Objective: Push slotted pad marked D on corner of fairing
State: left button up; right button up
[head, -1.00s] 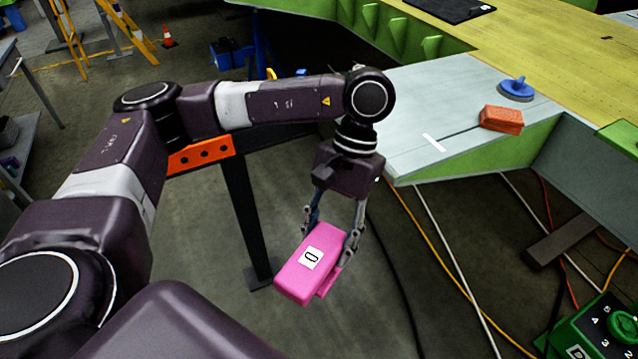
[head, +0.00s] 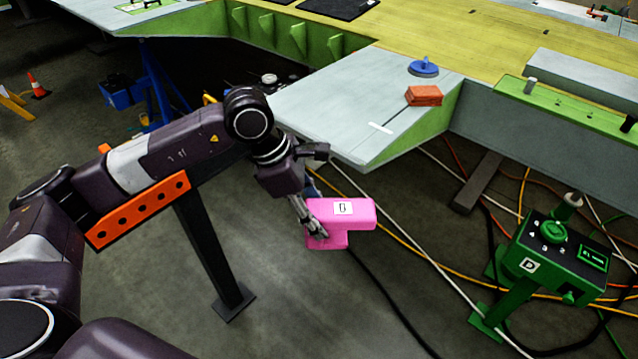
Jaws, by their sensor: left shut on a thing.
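The pink slotted pad (head: 355,212) carries a white label with a black character, too small to read surely. My left gripper (head: 314,232) is shut on the pad's left end and holds it in the air over the floor. The pad lies roughly level, its long side pointing right, with a step or slot on its lower side. The pale grey fairing panel (head: 345,112) ends in a corner above and right of the pad, and the pad is apart from it. My right gripper is not in view.
An orange-red block (head: 424,96) and a blue knobbed disc (head: 423,68) sit on the panel. A green control box (head: 555,255) marked D stands at lower right. Cables cross the floor below the panel. A dark post (head: 215,255) stands beneath my left arm.

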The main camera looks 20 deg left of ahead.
pick_arm(q)
jog(key=w+r+n+t+y+p, duration=0.2)
jog(key=w+n, duration=0.7)
jog(key=w, duration=0.1)
jog(key=shift+d+r+n+y, duration=0.2)
jog(key=shift+n+y, duration=0.1)
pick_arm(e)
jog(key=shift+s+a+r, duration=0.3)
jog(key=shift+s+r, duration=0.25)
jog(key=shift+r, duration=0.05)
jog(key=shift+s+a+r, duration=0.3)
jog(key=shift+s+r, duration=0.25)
pick_arm(q)
jog(key=shift+w, duration=0.1)
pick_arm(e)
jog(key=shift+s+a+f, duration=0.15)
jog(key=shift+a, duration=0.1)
pick_arm(q)
jog(key=shift+t+b, duration=0.3)
jog(key=shift+b, duration=0.05)
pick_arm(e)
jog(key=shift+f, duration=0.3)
pick_arm(q)
jog(key=shift+b, duration=0.35)
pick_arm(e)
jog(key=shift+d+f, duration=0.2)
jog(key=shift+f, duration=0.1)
pick_arm(q)
jog(key=shift+w, duration=0.1)
